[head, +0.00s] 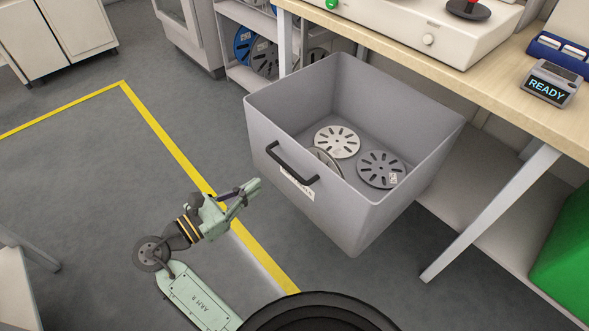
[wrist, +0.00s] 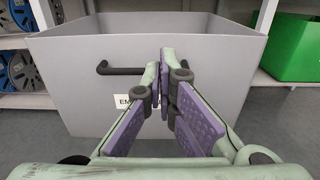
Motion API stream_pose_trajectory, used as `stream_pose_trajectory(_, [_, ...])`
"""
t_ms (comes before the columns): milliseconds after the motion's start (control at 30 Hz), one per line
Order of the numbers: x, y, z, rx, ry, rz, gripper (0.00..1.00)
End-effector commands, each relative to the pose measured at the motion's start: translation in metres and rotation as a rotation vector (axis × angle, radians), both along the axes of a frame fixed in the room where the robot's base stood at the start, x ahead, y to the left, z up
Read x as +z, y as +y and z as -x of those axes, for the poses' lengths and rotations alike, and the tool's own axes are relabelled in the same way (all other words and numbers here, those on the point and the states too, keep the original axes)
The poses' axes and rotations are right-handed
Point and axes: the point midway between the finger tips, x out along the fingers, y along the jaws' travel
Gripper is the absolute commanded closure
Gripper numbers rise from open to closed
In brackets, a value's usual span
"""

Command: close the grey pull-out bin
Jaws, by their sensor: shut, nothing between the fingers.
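The grey pull-out bin (head: 350,212) stands pulled out from under the wooden workbench, with several reels lying inside. A black bar handle (head: 291,165) is on its front face, above a white label. My gripper (head: 252,187) is in front of that face, at the handle's left and a little lower in the head view. In the wrist view the bin (wrist: 215,65) fills the middle, and my gripper (wrist: 165,62) is shut and empty, covering part of the handle (wrist: 125,71) and label. I cannot tell whether the fingertips touch the front face.
The workbench top (head: 455,78) is above the bin's far side, with a slanted leg (head: 490,215) to the right. A green bin (head: 568,250) stands at the right. A shelf with reels (head: 262,58) is behind. The floor at left, with yellow lines (head: 165,140), is clear.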

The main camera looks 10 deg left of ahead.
Motion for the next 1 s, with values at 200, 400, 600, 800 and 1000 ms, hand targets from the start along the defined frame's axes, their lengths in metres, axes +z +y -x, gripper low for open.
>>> stream_pose_trajectory(200, [0.0,-0.018,-0.02,-0.01,0.004,0.007,1.0])
stream_pose_trajectory(400, [0.001,-0.043,-0.056,-0.01,0.002,0.006,1.0])
stream_pose_trajectory(600, [0.002,-0.066,-0.087,-0.008,0.001,0.007,1.0])
stream_pose_trajectory(800, [0.001,-0.079,-0.106,-0.004,0.002,0.006,1.0])
stream_pose_trajectory(1000, [0.0,-0.083,-0.111,-0.003,0.002,0.005,1.0])
